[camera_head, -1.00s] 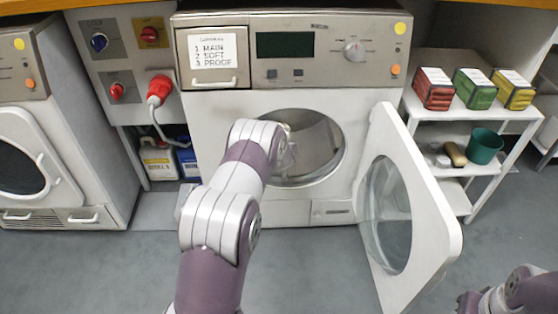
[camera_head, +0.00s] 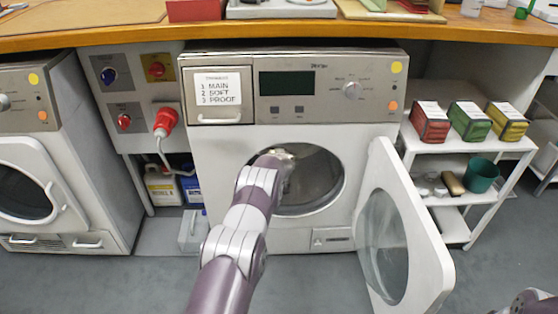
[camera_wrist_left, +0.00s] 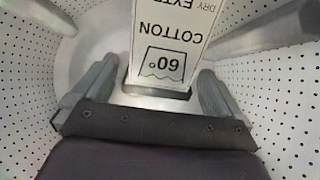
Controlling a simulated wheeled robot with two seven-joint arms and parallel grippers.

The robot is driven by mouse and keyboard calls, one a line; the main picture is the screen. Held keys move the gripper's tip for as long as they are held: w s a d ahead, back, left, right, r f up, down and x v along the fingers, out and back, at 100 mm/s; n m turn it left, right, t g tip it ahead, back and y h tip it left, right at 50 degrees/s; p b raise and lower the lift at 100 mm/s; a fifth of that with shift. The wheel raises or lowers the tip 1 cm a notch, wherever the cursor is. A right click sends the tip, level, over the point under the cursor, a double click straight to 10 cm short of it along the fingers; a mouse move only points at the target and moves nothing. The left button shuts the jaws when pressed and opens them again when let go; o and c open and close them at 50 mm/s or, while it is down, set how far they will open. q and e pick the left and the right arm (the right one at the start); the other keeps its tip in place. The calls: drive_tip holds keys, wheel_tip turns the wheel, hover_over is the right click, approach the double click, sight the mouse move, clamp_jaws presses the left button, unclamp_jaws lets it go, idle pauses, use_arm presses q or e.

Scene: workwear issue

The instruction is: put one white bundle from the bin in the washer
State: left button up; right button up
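The washer (camera_head: 294,240) stands in the middle with its round door (camera_head: 385,240) swung open to the right. My left arm reaches through the opening, and my left gripper (camera_head: 280,158) is inside the drum (camera_head: 318,180). In the left wrist view, the left gripper (camera_wrist_left: 160,82) has its two fingers spread, with visible gaps beside the item between them. That item bears a white label (camera_wrist_left: 170,50) reading "COTTON 60°" and has a dark lower edge; how much of a white bundle lies under it is hidden. My right gripper is out of view; only a bit of the right arm shows.
A white shelf (camera_head: 470,143) at right holds red (camera_head: 430,122), green (camera_head: 471,120) and yellow (camera_head: 507,120) bundles, with a green cup (camera_head: 481,174) below. The worktop (camera_head: 110,38) runs above the washer. The open door blocks space right of the opening.

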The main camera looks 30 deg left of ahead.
use_arm(q)
drive_tip(key=shift+s+d+r+p, duration=0.1)
drive_tip(key=shift+s+r+p, duration=0.1)
drive_tip(key=shift+p, duration=0.1)
drive_tip(key=p+v, duration=0.1)
drive_tip(key=v, duration=0.1)
drive_tip(key=p+v, duration=0.2)
drive_tip(key=shift+s+d+r, duration=0.1)
drive_tip(key=shift+r, duration=0.35)
drive_tip(key=p+v, duration=0.3)
drive_tip(key=v, duration=0.4)
drive_tip(key=shift+s+d+f, duration=0.15)
drive_tip(key=shift+s+d, duration=0.05)
drive_tip(key=shift+s, duration=0.1)
